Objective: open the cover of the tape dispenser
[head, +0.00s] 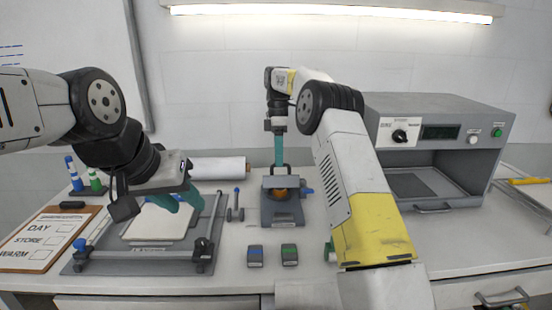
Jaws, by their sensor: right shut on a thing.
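The tape dispenser (283,212) is a dark grey box on the bench, with an orange roll (281,192) showing through its front opening and a blue knob (307,191) on its right side. Its cover (279,182) has a dark loop handle on top. My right gripper (279,163) points straight down with its teal fingers shut on the cover's handle. How far the cover is raised is hard to tell. My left gripper (177,202) is open with teal fingers apart, low over a white pad (157,228) on the framed press at left.
The framed press (135,264), a clipboard (40,248) and small bottles (95,180) fill the left. A white roll (218,168) lies behind. Two small blocks (255,257) (289,255) sit in front of the dispenser. A grey oven-like machine (445,190) stands right.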

